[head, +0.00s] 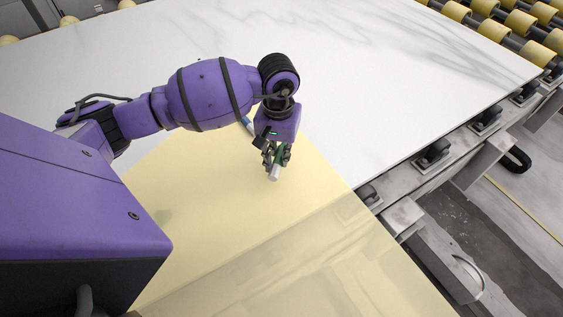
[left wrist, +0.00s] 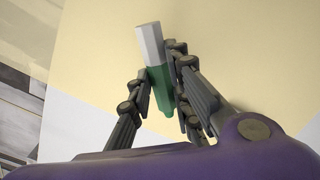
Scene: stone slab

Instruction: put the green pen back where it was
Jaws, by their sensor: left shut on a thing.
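My left gripper (head: 276,156) is shut on the green pen (head: 273,173), over the pale yellow surface. In the head view the pen's pale end points down and toward the front, and a little green shows between the fingers. In the left wrist view the pen (left wrist: 151,42) has a whitish end and a green body, gripped between the dark fingers (left wrist: 163,78). The pen is tilted in that view. I cannot tell whether its end touches the surface. My right gripper is not in view.
A white stone slab (head: 370,100) with grey veins fills the back. A pale yellow area (head: 215,195) lies in front of it, clear around the gripper. A metal frame with rollers (head: 433,153) runs along the right edge. Yellow rollers (head: 492,28) stand at the back right.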

